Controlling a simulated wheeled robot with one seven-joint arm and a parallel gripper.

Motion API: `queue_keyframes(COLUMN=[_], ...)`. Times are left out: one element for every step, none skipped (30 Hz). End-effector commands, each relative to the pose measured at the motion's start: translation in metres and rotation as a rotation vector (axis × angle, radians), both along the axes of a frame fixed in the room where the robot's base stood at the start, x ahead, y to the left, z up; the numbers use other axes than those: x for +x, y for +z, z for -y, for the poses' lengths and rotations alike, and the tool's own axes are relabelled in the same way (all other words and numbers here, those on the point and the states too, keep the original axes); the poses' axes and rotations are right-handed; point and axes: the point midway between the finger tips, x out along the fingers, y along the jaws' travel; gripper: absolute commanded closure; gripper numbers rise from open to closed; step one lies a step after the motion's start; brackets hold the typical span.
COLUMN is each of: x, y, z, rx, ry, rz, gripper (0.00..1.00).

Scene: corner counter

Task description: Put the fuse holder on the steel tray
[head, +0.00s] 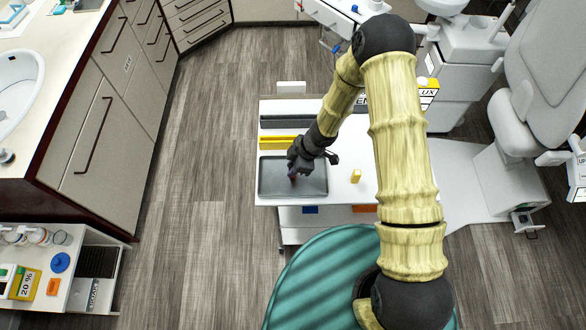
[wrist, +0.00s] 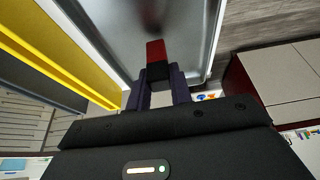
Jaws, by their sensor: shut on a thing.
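The fuse holder, a small red and black block (wrist: 156,54), is between the fingers of my gripper (wrist: 160,92) in the wrist view. My gripper is shut on it. In the head view my gripper (head: 294,172) is over the steel tray (head: 313,186), a dark grey shallow rectangle on the white cart top. Only a small reddish bit of the fuse holder shows below the fingers there. The tray's floor and rim also show beyond the block in the wrist view (wrist: 195,38). I cannot tell whether the block touches the tray floor.
A yellow bin (head: 275,142) stands just behind the tray, with a dark grey bin (head: 285,122) behind it. A small yellow object (head: 356,176) stands on the cart top right of the tray. A teal round seat (head: 320,275) is in front of the cart. Grey floor lies open to the left.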

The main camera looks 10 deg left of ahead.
Motion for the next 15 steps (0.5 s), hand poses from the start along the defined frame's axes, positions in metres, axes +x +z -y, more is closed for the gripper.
queue_keyframes(x=[-0.0006,-0.0005,-0.0002,-0.0001,0.0000,0.0001,0.0001,0.0000,0.0000,0.0000,-0.0001,-0.0001,-0.0003,-0.0004,-0.0005], y=[-0.0103,-0.0122,-0.0131,-0.0129,-0.0125,-0.0118,-0.0117,-0.0117,-0.0117,-0.0117,-0.0121,-0.0134,-0.0145,-0.0152,-0.0144], z=[0.0000,-0.0001,-0.0001,-0.0001,-0.0002,-0.0002,-0.0001,-0.0001,-0.0001,-0.0001,0.0000,0.0000,-0.0003,-0.0006,-0.0009], rx=[-0.001,0.000,0.000,0.000,0.000,0.000,-0.001,-0.001,-0.001,-0.001,-0.001,-0.001,-0.001,-0.001,-0.001], ry=[0.000,-0.001,0.000,0.001,0.001,0.001,0.001,0.001,0.001,0.001,0.001,0.001,0.002,0.002,0.003], rz=[-0.002,-0.001,0.000,0.000,0.000,0.000,0.001,0.001,0.001,0.001,0.001,0.001,0.001,0.000,0.000], gripper=[1.00,1.00,1.00,1.00,1.00,1.00,1.00,1.00,1.00,1.00,1.00,1.00,1.00,1.00,0.73])
